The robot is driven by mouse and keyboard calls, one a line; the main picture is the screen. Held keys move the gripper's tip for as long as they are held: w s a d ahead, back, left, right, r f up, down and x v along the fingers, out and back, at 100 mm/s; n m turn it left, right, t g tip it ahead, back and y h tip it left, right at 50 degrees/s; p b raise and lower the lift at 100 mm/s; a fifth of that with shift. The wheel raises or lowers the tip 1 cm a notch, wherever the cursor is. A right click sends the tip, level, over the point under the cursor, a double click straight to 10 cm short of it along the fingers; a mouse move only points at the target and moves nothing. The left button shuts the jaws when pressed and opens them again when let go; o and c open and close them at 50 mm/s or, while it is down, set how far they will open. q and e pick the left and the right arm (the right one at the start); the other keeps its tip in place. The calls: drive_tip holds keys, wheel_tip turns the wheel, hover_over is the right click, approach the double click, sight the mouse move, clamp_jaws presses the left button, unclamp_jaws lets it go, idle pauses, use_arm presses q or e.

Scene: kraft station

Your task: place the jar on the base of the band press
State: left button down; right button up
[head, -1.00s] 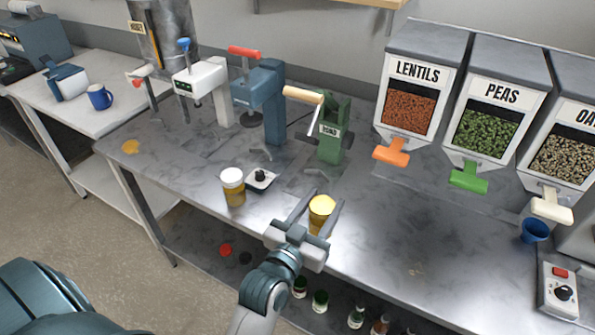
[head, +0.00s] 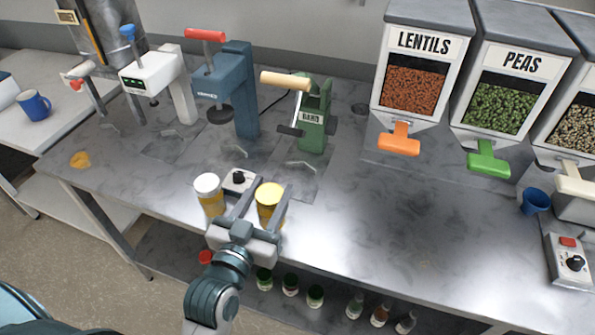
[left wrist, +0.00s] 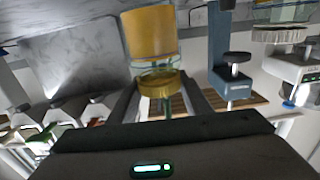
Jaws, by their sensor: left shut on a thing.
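The jar (head: 270,200) has a yellow lid and amber contents. My left gripper (head: 269,188) is shut on it, one finger on each side, above the front part of the bench. The left wrist view shows the jar (left wrist: 150,35) close up between the fingers (left wrist: 160,100). Whether its bottom touches the bench cannot be told. The green band press (head: 315,125), labelled BAND, with a wooden-handled lever, stands behind and right of the jar. Its base (head: 302,167) shows as a flat plate in front of it, apart from the jar. My right gripper is not in view.
A white-lidded jar (head: 209,193) stands close left of the held jar. A blue press (head: 237,95) and white press (head: 160,80) stand left of the band press.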

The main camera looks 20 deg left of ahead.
use_arm(q)
drive_tip(key=w+p, duration=0.4)
drive_tip(key=w, duration=1.4)
drive_tip(key=shift+d+p, duration=0.25)
drive_tip(key=shift+p, duration=0.15)
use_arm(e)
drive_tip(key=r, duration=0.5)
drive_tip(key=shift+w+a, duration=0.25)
use_arm(q)
wheel_tip(320, 180, down, 4)
drive_tip(key=shift+r+p, duration=0.25)
drive_tip(key=shift+p, duration=0.45)
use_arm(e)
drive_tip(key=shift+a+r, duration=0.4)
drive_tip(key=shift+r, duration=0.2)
use_arm(q)
drive_tip(key=shift+f, duration=0.15)
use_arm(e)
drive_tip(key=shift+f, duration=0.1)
use_arm(q)
drive_tip(key=c, duration=0.9)
unclamp_jaws()
drive_tip(key=shift+c, duration=0.2)
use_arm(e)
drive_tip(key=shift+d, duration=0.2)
